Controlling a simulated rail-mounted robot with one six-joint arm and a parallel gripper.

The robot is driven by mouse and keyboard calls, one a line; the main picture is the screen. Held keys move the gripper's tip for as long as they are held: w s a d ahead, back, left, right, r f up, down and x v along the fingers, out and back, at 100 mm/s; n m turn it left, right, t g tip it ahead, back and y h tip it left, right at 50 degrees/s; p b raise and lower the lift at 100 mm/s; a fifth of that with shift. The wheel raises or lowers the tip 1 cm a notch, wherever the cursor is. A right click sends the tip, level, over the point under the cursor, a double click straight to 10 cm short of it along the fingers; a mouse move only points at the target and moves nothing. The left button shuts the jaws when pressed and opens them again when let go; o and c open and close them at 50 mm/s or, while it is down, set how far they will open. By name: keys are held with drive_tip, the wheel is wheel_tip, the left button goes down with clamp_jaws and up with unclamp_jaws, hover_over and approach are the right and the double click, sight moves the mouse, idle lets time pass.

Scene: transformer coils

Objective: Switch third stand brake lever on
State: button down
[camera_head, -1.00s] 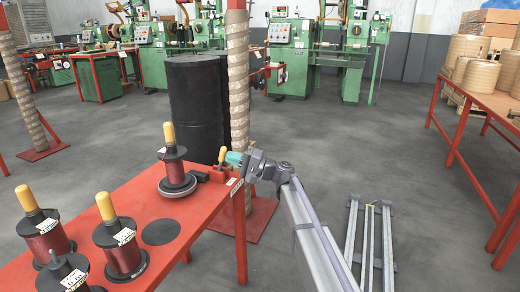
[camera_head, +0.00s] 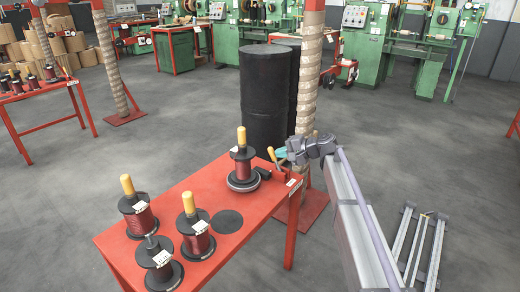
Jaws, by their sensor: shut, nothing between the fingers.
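A red stand table (camera_head: 175,205) bears a black turntable (camera_head: 243,182) at its far end with a coil (camera_head: 242,160) on it, topped by a yellow handle. Beside the turntable, near the table's far right corner, a brake lever with a yellow grip (camera_head: 272,155) stands up, leaning slightly to the left. My gripper (camera_head: 281,153), with teal fingers, is just right of the lever. It is shut and empty. Whether the fingers touch the lever I cannot tell. A small label is on the table corner, its text too small to read.
Several coils with dark flanges, such as this one (camera_head: 195,232), stand on the near part of the table beside a bare black disc (camera_head: 227,221). A rope-wrapped post (camera_head: 306,85) and a black cylinder (camera_head: 268,100) stand close behind.

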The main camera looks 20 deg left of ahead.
drive_tip(key=shift+w+a+f, duration=0.1)
drive_tip(key=shift+w+a, duration=0.05)
drive_tip(key=shift+a, duration=0.15)
drive_tip(key=shift+w, duration=0.1)
drive_tip(key=shift+w+a, duration=0.1)
drive_tip(key=shift+a, duration=0.05)
idle(0.4)
drive_tip(key=r+p+v, duration=0.1)
drive_tip(key=p+v, duration=0.5)
drive_tip(key=v, duration=0.8)
drive_tip(key=shift+a+r+p, duration=0.25)
drive_tip(key=shift+r+p, duration=0.05)
drive_tip(key=shift+p, duration=0.1)
